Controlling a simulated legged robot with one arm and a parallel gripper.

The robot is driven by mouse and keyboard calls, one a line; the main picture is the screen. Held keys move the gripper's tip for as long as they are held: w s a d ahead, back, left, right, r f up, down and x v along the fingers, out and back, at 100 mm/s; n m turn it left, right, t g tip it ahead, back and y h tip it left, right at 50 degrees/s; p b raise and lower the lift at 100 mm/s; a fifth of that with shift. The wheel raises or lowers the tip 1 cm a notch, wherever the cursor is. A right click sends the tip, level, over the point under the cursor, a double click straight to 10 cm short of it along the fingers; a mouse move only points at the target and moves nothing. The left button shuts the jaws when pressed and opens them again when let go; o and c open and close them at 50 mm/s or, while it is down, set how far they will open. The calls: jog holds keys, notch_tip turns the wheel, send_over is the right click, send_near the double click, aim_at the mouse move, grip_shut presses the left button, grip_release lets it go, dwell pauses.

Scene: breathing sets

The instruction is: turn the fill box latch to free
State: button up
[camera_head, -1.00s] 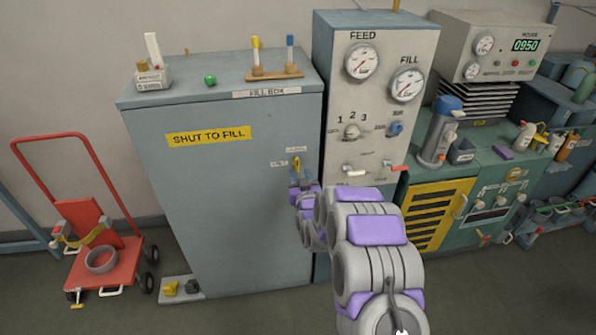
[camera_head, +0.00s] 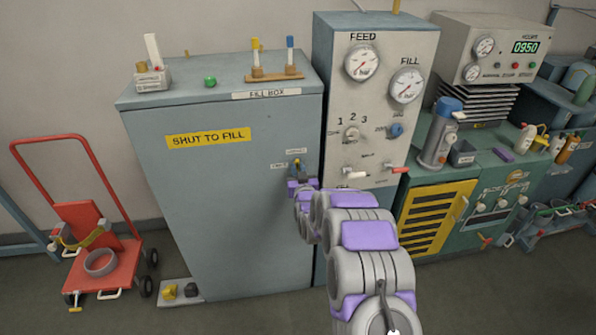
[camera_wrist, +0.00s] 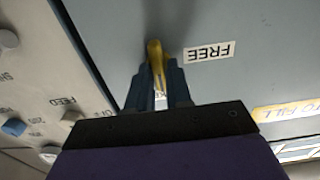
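The fill box (camera_head: 235,215) is the tall grey-blue cabinet with a yellow "SHUT TO FILL" sign. Its small yellow latch (camera_head: 297,163) is on the front, near the right edge. In the wrist view the yellow latch (camera_wrist: 155,52) lies between my two blue fingers. The FREE label (camera_wrist: 209,52) is to its right there, upside down, and the latch does not point at it. My gripper (camera_wrist: 158,85) has a narrow gap that the latch seems to fill, so it looks shut on it. In the head view my gripper (camera_head: 297,174) is at the latch, partly covering it.
A gauge panel (camera_head: 375,110) with knobs and levers stands close on the right of the box. A red hand truck (camera_head: 100,245) stands at the left. Small items, including a green knob (camera_head: 210,81), sit on the box top.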

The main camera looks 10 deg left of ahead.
grip_shut()
jog(key=shift+n+p, duration=0.3)
jog(key=n+p, duration=0.3)
jog(key=shift+s, duration=0.1)
jog(key=shift+s+a+f+n+b, duration=0.15)
jog(key=shift+n+b, duration=0.15)
jog(key=shift+n, duration=2.05)
jog(key=shift+w+a+f+n+b, duration=0.1)
jog(key=shift+n+b, duration=0.15)
jog(key=shift+n, duration=2.15)
jog(key=shift+s+a+f+n+b, duration=0.15)
jog(key=shift+n+b, duration=0.15)
jog(key=shift+n, duration=2.05)
jog(key=shift+w+d, duration=0.1)
jog(key=shift+o, duration=2.2)
grip_release()
